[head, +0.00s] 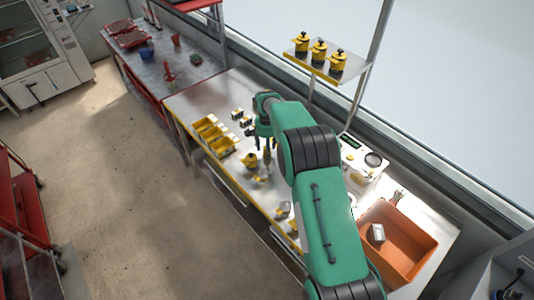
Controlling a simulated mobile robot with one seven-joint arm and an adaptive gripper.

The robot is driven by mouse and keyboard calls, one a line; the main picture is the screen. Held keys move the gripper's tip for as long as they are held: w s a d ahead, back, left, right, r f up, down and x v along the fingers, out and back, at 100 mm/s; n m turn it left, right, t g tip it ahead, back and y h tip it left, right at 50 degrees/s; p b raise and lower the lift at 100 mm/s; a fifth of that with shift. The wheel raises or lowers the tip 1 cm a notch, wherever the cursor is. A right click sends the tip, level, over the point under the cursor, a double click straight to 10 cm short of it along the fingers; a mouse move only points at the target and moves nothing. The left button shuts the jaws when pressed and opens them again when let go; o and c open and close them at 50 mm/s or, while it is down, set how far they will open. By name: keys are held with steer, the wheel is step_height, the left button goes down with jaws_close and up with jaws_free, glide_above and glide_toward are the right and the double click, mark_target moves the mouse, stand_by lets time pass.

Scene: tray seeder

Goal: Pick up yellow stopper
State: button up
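My green arm reaches over the metal bench, and my gripper (263,157) points down near its middle. The fingers are small and dark here, so I cannot tell whether they are open or shut, or whether they hold anything. A round yellow piece with a dark top (250,160) sits just left of the fingers. A small yellow piece (258,180) lies just below them in the picture. I cannot tell which of these is the yellow stopper. My arm hides part of the bench behind it.
Yellow bins (213,135) stand in a row left of my gripper. Several yellow jars (318,50) stand on a raised shelf. A white device (363,165) and an orange crate (425,243) are right of my arm.

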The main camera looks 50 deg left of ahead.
steer(key=shift+f, duration=1.05)
steer(key=c, duration=1.2)
